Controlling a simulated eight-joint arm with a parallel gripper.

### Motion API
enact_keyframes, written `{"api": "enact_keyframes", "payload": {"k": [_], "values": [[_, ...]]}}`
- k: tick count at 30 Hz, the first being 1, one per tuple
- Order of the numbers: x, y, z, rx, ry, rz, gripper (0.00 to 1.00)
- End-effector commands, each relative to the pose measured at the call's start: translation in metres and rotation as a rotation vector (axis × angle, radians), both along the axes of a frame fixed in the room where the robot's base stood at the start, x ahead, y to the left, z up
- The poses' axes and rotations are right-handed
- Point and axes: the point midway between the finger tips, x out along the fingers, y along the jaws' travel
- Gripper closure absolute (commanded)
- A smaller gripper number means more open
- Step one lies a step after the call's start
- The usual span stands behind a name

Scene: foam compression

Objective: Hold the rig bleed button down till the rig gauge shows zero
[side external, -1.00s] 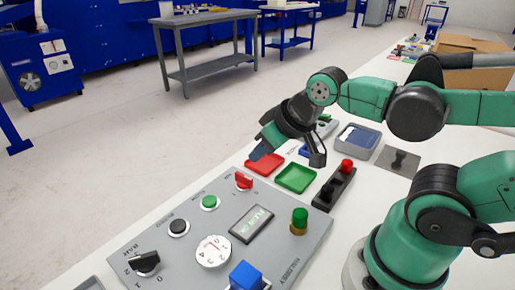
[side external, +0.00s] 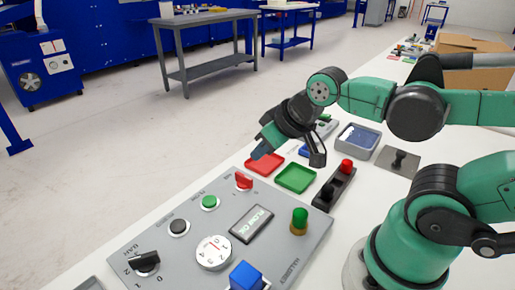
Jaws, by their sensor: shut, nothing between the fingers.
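The rig panel (side external: 140,238) is a grey slab on the white bench. It carries a white round gauge (side external: 213,253) with a red mark; its reading is too small to tell. A black round button (side external: 179,227) and a green round button (side external: 209,202) stand on the panel's left side, and a large blue button (side external: 246,277) is at the front. The labels are too small to read, so I cannot tell which is the bleed button. My gripper (side external: 263,151) is shut and empty, held above the panel's far end, apart from every button.
The panel also has a red switch (side external: 243,181), a black knob (side external: 145,262), a display (side external: 251,224) and a green-topped post (side external: 300,219).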

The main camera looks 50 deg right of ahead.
Motion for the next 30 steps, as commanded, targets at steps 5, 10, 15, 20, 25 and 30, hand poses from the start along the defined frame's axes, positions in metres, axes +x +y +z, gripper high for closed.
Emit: {"api": "enact_keyframes", "payload": {"k": [5,10,15,20,25,30], "values": [[0.000,0.000,0.000,0.000,0.000,0.000,1.00],[0.000,0.000,0.000,0.000,0.000,0.000,1.00],[0.000,0.000,0.000,0.000,0.000,0.000,1.00],[0.000,0.000,0.000,0.000,0.000,0.000,1.00],[0.000,0.000,0.000,-0.002,-0.001,0.004,1.00],[0.012,0.012,0.003,-0.056,-0.018,0.096,1.00]]}}
